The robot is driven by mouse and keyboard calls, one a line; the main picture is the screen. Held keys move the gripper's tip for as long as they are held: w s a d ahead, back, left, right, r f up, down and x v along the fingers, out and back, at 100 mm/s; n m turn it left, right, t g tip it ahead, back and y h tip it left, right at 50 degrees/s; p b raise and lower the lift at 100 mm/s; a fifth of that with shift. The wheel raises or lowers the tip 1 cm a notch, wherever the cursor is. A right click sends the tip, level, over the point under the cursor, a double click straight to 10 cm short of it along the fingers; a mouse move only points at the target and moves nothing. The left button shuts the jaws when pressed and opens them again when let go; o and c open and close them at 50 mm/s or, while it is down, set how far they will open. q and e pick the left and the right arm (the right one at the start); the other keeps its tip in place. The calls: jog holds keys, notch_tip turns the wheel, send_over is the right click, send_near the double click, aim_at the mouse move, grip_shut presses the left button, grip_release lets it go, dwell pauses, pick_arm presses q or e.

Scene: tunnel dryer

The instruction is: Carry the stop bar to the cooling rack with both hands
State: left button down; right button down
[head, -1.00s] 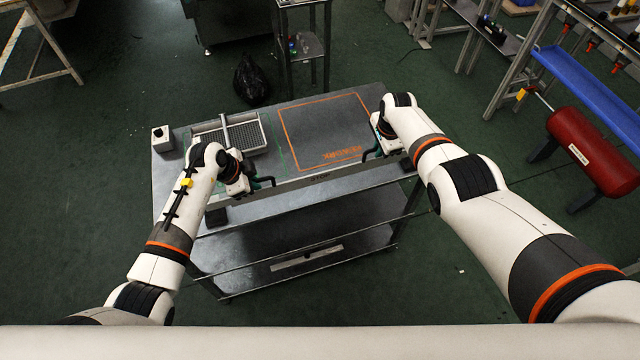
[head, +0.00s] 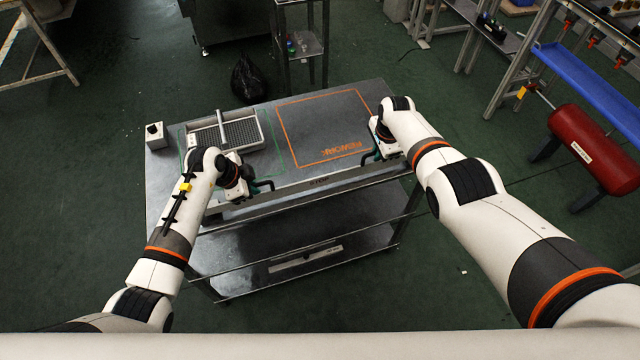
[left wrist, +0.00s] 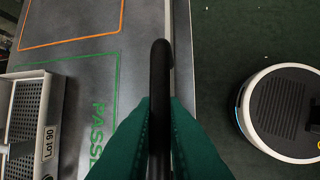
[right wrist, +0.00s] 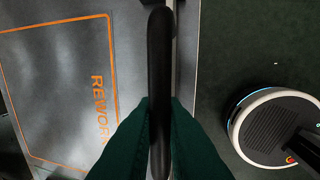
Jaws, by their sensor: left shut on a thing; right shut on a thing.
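The stop bar (head: 330,181) is a long grey metal bar marked STOP, lying across the front edge of the table in the head view. It has a black handle toward each end. My left gripper (head: 262,186) is shut on the left handle (left wrist: 160,75). My right gripper (head: 371,157) is shut on the right handle (right wrist: 160,75). In both wrist views the dark green fingers close around a black handle. I cannot tell whether the bar touches the table or is just clear of it. I cannot pick out a cooling rack with certainty.
The steel table (head: 280,110) has a lower shelf, an orange REWORK outline and a green PASSED outline. A white tray (head: 262,140) labelled Lot 90 and a small grey box (head: 155,135) stand on it. A red cylinder (head: 590,150) and blue trough (head: 590,95) stand right. Green floor is open left.

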pick_arm(q)
jog(key=shift+f+b, duration=0.5)
jog(key=shift+f, duration=0.2)
pick_arm(e)
jog(key=shift+f, duration=0.75)
pick_arm(q)
jog(key=c, duration=1.5)
grip_release()
jog(key=shift+r, duration=0.1)
pick_arm(e)
jog(key=c, duration=1.5)
grip_release()
jog(key=shift+r, duration=0.1)
pick_arm(q)
jog(key=shift+r, duration=0.1)
jog(key=v, duration=1.2)
pick_arm(e)
notch_tip(320, 180, up, 12)
jog(key=s, duration=0.2)
jog(key=shift+s+d, duration=0.15)
jog(key=shift+d, duration=0.2)
